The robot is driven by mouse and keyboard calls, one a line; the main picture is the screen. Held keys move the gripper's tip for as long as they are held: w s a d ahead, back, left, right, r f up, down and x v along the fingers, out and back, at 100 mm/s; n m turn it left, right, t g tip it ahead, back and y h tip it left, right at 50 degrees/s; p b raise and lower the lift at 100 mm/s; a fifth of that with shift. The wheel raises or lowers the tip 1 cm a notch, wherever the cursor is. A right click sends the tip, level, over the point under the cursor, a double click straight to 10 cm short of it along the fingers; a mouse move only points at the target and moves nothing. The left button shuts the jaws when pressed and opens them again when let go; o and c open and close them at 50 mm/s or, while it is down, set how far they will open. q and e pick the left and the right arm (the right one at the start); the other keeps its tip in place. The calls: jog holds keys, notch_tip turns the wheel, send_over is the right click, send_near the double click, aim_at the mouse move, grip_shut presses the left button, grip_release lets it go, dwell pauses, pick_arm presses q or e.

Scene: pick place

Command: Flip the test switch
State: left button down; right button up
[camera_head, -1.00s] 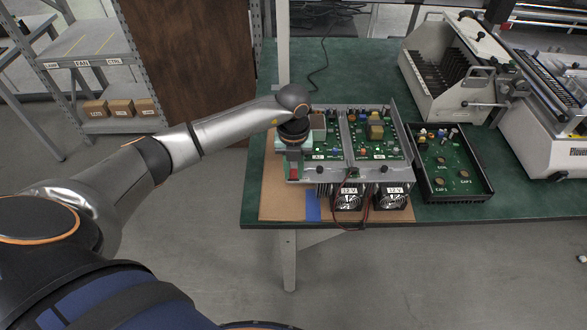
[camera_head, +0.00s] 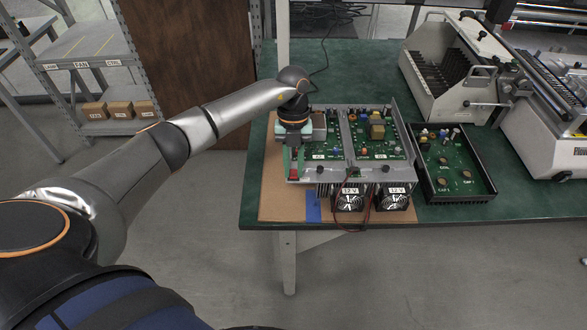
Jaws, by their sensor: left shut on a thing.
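A metal test fixture (camera_head: 338,175) with green circuit boards (camera_head: 377,135) sits on a brown mat on the green table. The test switch (camera_head: 293,172) looks like a small red part at the fixture's front left corner. My left gripper (camera_head: 294,160) points down right over this corner, with its fingers shut at the red part. The fingers and wrist hide part of the switch and of the left board, so the switch position cannot be told. My right gripper is not in view.
Two fans (camera_head: 350,198) with red and black wires are at the fixture's front. A black tray (camera_head: 453,188) with parts stands to the right, and grey machines (camera_head: 450,70) stand behind it.

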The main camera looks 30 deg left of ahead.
pick_arm(q)
jog(key=c, duration=0.7)
grip_release()
jog(key=shift+r, duration=0.1)
jog(key=b+v, duration=0.1)
jog(key=v, duration=1.1)
jog(key=shift+r, duration=0.2)
